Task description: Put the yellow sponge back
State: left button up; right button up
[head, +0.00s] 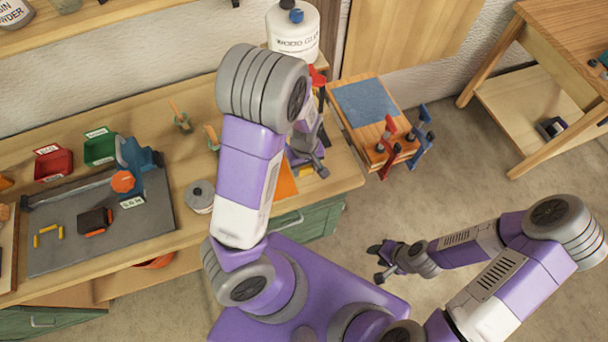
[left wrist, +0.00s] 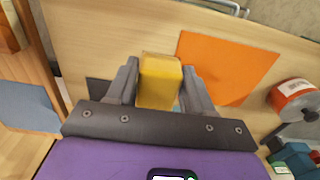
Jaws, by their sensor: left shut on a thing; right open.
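The yellow sponge (left wrist: 160,80) is held between the two fingers of my left gripper (left wrist: 160,88) in the left wrist view. In the head view only a small yellow bit of it (head: 323,173) shows under my left gripper (head: 312,160), near the right end of the long workbench. My own arm hides part of that area. My right gripper (head: 380,264) is open and empty, out over the floor in front of the bench.
An orange sheet (left wrist: 225,65) lies on the bench (head: 345,176) beside the sponge. A small stand with a blue pad (head: 365,102) and red and blue clamps (head: 420,140) is to the right. A glue bottle (head: 293,35) stands behind. A grey round tin (head: 200,195) is left of my arm.

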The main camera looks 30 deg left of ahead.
aim_at(305, 172)
pick_arm(q)
notch_tip(305, 172, down, 4)
jog(key=shift+r+b, duration=0.15)
jog(key=shift+b, duration=0.15)
notch_tip(305, 172, down, 3)
jog(key=shift+f+b, duration=0.1)
jog(key=shift+b, duration=0.25)
jog(key=shift+w+f, duration=0.1)
jog(key=shift+f, duration=0.1)
jog(key=shift+f, duration=0.15)
jog(key=o, duration=1.1)
